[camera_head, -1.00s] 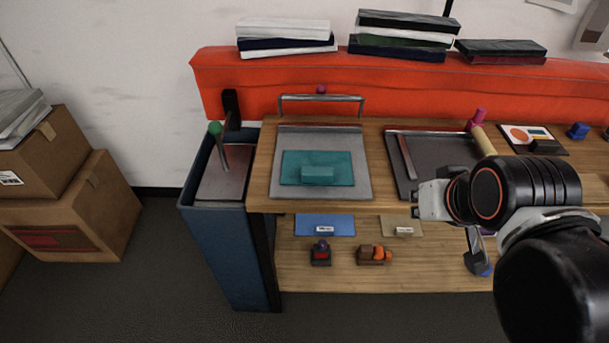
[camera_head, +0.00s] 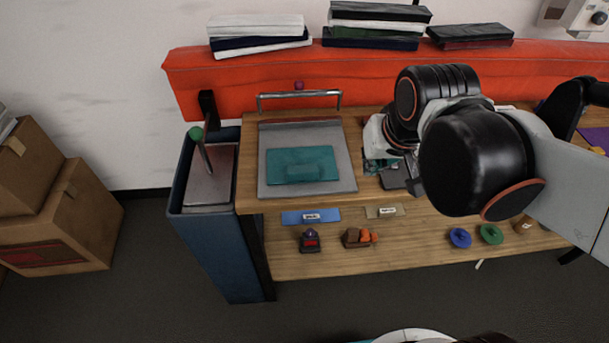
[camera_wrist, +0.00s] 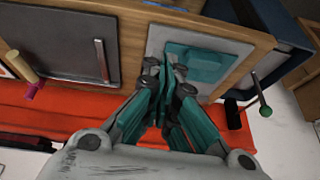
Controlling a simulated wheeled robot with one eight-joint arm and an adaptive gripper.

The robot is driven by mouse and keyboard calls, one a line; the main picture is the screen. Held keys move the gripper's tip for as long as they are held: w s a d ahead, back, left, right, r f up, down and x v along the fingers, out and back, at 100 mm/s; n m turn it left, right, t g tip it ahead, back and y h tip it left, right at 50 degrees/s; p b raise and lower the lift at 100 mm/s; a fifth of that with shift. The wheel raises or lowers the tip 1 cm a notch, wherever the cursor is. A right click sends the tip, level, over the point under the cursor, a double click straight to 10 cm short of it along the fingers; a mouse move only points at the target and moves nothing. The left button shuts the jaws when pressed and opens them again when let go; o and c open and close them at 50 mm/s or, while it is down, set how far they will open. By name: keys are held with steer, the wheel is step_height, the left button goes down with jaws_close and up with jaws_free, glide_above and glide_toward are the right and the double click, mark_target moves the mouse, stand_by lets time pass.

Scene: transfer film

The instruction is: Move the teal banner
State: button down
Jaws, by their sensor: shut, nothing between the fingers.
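The teal banner (camera_head: 322,158) lies flat on the grey plate (camera_head: 347,181) at the left of the wooden bench. A raised teal block (camera_head: 298,173) sits on it. In the wrist view the banner (camera_wrist: 232,47) lies beyond my fingers, partly covered by them. My gripper (camera_wrist: 168,78) has teal finger parts, which are shut and empty. In the head view my gripper (camera_head: 381,164) is to the right of the banner, near the dark tray (camera_head: 392,180), with my arm hiding much of the tray.
A metal bar handle (camera_head: 299,96) stands behind the plate. A blue bin (camera_head: 218,255) with a green-knobbed lever (camera_head: 195,133) stands at the left. Below, a shelf (camera_head: 345,262) holds small objects. A red bolster (camera_head: 190,80) runs along the back.

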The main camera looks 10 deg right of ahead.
steer(key=w+a+r+g+p, duration=0.2)
steer(key=w+a+p, duration=0.1)
steer(key=w+p, duration=0.25)
steer(key=m+g, duration=0.1)
steer(key=g, duration=0.2)
glide_toward(304, 192)
steer(key=s+r, duration=0.2)
steer(key=s, duration=0.2)
steer(key=f+b, duration=0.4)
steer(key=f, duration=0.1)
steer(key=a+f+b, duration=0.1)
steer(key=f+b, duration=0.1)
steer(key=f, duration=0.1)
steer(key=shift+w+f, duration=0.15)
steer(key=shift+f, duration=0.1)
steer(key=shift+w+d+f, duration=0.1)
steer(key=shift+w+f, duration=0.1)
steer(key=shift+f, duration=0.1)
steer(key=w, duration=0.3)
steer(key=shift+w+d+r, duration=0.2)
steer(key=shift+r, duration=0.05)
steer(key=shift+w, duration=0.1)
